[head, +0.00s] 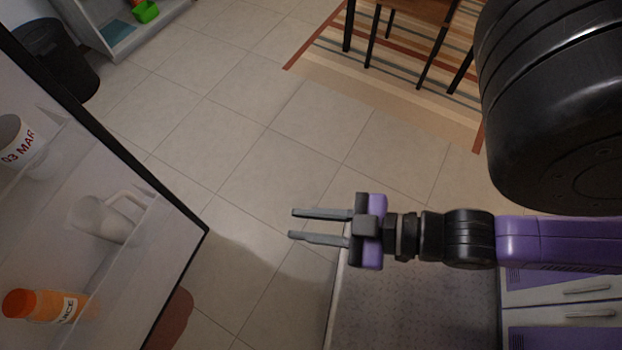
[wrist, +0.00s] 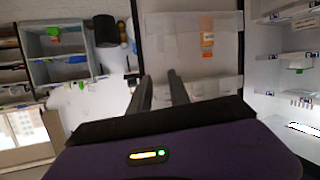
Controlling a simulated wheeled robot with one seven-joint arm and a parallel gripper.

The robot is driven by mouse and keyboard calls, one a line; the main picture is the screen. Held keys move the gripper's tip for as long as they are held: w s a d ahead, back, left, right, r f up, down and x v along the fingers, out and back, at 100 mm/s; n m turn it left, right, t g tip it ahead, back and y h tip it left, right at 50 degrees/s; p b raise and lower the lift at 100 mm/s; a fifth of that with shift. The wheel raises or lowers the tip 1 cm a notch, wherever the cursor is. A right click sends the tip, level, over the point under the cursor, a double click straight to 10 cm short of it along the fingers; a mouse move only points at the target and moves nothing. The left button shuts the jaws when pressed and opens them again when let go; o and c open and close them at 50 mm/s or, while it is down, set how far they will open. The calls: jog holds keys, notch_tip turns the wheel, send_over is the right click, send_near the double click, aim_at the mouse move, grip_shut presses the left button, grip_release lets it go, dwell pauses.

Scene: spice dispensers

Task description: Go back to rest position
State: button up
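My gripper (head: 292,225) is in the middle of the head view, with its two grey fingers pointing left. The fingers are apart and nothing is between them. My arm extends from the right, in purple and black. In the wrist view the two dark fingers of my gripper (wrist: 160,85) also stand apart, pointing at the inside of an open door. The gripper is clear of the door and touches nothing that I can see.
An open fridge door (head: 150,255) at the left holds an orange-capped bottle (head: 45,306), a white jug (head: 103,217) and a white cup (head: 18,147). A black bin (head: 60,60) stands behind. A table (head: 415,12) is on a striped rug (head: 400,75). Tiled floor between is free.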

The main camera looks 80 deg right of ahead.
jog(key=shift+s+d+r+m, duration=0.2)
jog(key=shift+s+r+m, duration=0.15)
jog(key=shift+r+m, duration=0.35)
notch_tip(320, 180, up, 9)
jog(key=p, duration=0.9)
jog(key=shift+d, duration=0.1)
